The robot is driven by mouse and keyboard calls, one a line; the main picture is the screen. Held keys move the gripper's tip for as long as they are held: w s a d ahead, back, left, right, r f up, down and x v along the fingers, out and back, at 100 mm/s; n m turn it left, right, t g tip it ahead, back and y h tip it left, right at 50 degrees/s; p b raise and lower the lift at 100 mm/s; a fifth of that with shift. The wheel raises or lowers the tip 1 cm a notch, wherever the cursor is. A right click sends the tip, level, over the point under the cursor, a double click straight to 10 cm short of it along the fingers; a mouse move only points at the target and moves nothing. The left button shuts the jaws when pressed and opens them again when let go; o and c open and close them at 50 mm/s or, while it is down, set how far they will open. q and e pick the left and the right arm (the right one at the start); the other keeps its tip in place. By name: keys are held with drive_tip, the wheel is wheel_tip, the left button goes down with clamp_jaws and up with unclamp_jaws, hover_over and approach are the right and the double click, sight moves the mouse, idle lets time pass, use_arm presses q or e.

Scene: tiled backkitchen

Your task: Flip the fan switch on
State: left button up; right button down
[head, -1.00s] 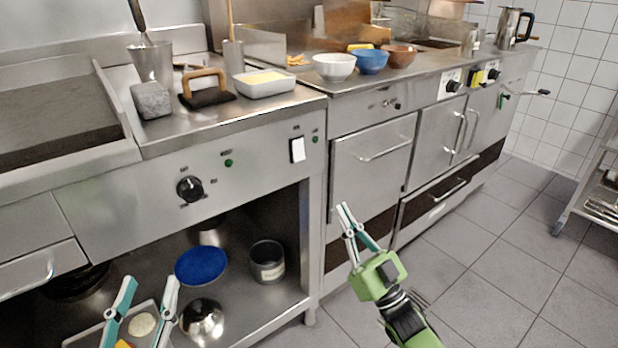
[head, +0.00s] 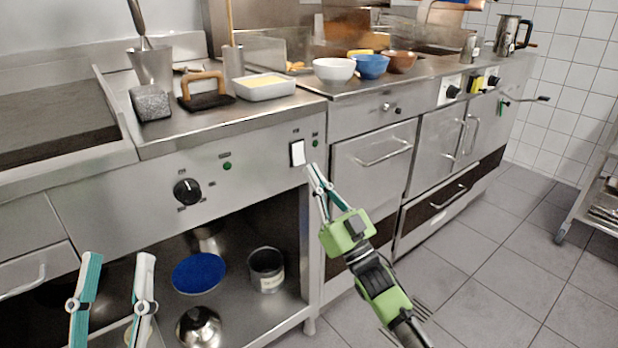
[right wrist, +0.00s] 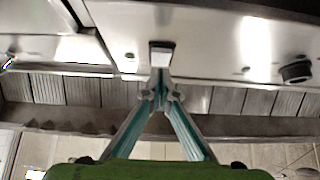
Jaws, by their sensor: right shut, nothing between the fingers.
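The fan switch is a white rocker in a black frame (head: 297,153) on the steel front panel, at the panel's right end. It also shows in the right wrist view (right wrist: 161,56), straight beyond the fingertips. My right gripper (head: 311,168) is shut and empty, its tips just below and right of the switch in the head view. I cannot tell whether the tips touch it. My left gripper (head: 117,262) is open and empty at the lower left, in front of the lower shelf.
A black knob (head: 187,191) and a green light (head: 227,166) sit left of the switch. A white tray (head: 264,87) and a white bowl (head: 334,70) stand on the counter above. The open shelf below holds a blue lid (head: 199,272) and a pot (head: 267,269).

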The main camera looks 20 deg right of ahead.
use_arm(q)
drive_tip(key=shift+s+a+r+t+h, duration=0.2)
drive_tip(key=shift+s+r+t+h, duration=0.3)
drive_tip(key=shift+s+r+t, duration=0.8)
use_arm(e)
drive_tip(key=shift+w+a+f, duration=0.1)
drive_tip(key=shift+w+a, duration=0.2)
drive_tip(key=shift+w, duration=0.6)
use_arm(q)
drive_tip(key=shift+s+r+b, duration=0.15)
drive_tip(key=shift+s+b, duration=0.1)
drive_tip(key=shift+b, duration=0.05)
